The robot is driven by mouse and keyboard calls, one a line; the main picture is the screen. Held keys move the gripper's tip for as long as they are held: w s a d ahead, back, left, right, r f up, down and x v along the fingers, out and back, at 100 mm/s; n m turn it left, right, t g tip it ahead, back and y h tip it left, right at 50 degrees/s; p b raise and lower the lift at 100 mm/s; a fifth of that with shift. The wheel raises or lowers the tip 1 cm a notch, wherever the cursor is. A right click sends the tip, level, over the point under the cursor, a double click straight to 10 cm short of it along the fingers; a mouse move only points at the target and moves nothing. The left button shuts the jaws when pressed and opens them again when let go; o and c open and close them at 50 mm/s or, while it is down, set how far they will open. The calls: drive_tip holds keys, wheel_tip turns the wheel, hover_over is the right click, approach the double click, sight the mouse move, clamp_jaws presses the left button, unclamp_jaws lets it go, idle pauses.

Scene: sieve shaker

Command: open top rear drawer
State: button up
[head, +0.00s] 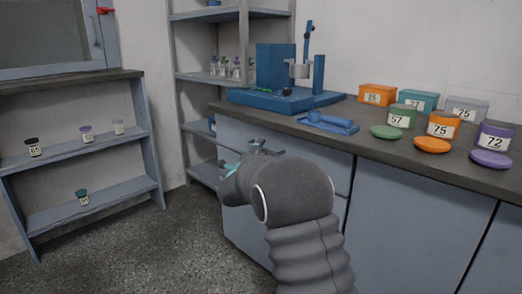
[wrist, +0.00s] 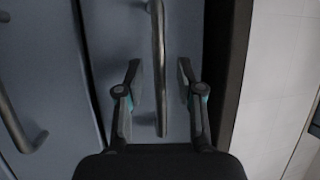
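The top drawer (head: 335,170) is a grey-blue front just under the dark worktop. It also fills the middle of the wrist view (wrist: 178,30), beside the worktop's dark edge. Its metal bar handle (wrist: 158,60) runs lengthwise through the middle of the wrist view. My gripper (wrist: 160,70) is open, with one finger on each side of the handle and a gap visible on both sides. In the head view my gripper (head: 258,146) is at the drawer front, and my arm hides the handle and much of the front. The drawer looks closed.
A second drawer handle (wrist: 18,125) shows at the left of the wrist view. The worktop (head: 375,140) carries a blue device (head: 285,95), boxes and labelled jars. A low shelf (head: 75,155) with small jars stands at left, with open floor between.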

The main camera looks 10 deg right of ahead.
drive_tip(key=shift+w+d, duration=0.2)
drive_tip(key=shift+w, duration=0.1)
clamp_jaws()
drive_tip(key=shift+s+a, duration=0.1)
